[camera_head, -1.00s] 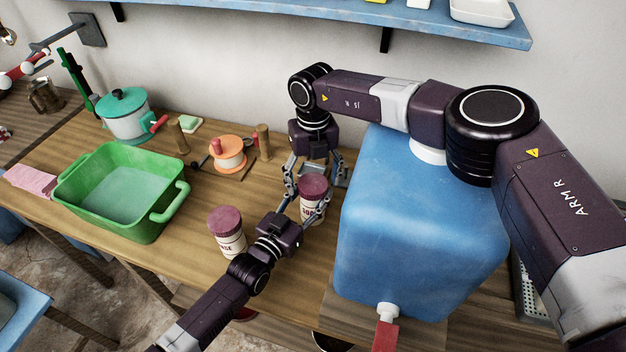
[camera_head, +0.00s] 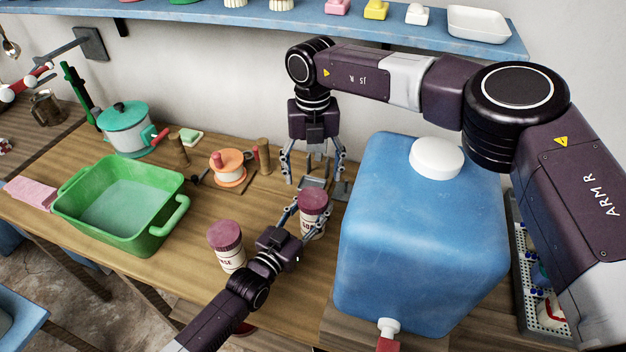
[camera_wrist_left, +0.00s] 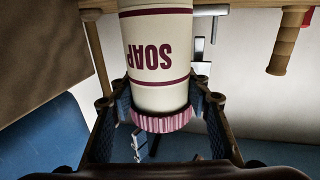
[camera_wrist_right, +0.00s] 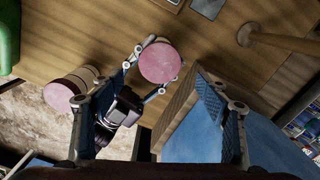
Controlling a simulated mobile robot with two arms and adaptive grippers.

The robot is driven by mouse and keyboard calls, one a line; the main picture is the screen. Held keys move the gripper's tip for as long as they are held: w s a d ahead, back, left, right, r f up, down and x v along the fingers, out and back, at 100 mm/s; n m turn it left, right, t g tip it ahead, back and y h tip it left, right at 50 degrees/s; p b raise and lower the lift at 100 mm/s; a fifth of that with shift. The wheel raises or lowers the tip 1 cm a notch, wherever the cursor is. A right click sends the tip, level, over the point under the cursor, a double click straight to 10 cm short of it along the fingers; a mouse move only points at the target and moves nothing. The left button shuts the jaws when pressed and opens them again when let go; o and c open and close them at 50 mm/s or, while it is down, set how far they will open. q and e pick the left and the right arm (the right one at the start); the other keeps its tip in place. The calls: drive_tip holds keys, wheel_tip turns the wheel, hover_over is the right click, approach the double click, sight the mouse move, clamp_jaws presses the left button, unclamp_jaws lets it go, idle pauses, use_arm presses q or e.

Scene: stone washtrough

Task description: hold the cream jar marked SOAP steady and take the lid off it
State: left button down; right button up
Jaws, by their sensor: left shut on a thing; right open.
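The cream jar marked SOAP (camera_head: 311,226) stands upright on the wooden table with its dark pink lid (camera_head: 313,201) on top. In the left wrist view the jar (camera_wrist_left: 158,55) appears upside down, lid (camera_wrist_left: 162,122) lowest. My left gripper (camera_head: 308,214) is shut around the jar's body, one finger on each side. My right gripper (camera_head: 315,180) is open and empty, pointing down above and behind the jar. In the right wrist view the lid (camera_wrist_right: 160,62) shows between and beyond its spread fingers, apart from them.
A second cream jar (camera_head: 231,257) with a pink lid, its label partly hidden, stands left of the SOAP jar. A large blue container (camera_head: 420,240) stands close on the right.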

sight(313, 197)
drive_tip(key=shift+f, duration=3.9)
drive_tip(key=c, duration=1.2)
drive_tip(key=n, duration=1)
drive_tip(key=o, duration=1.3)
drive_tip(key=shift+c, duration=0.2)
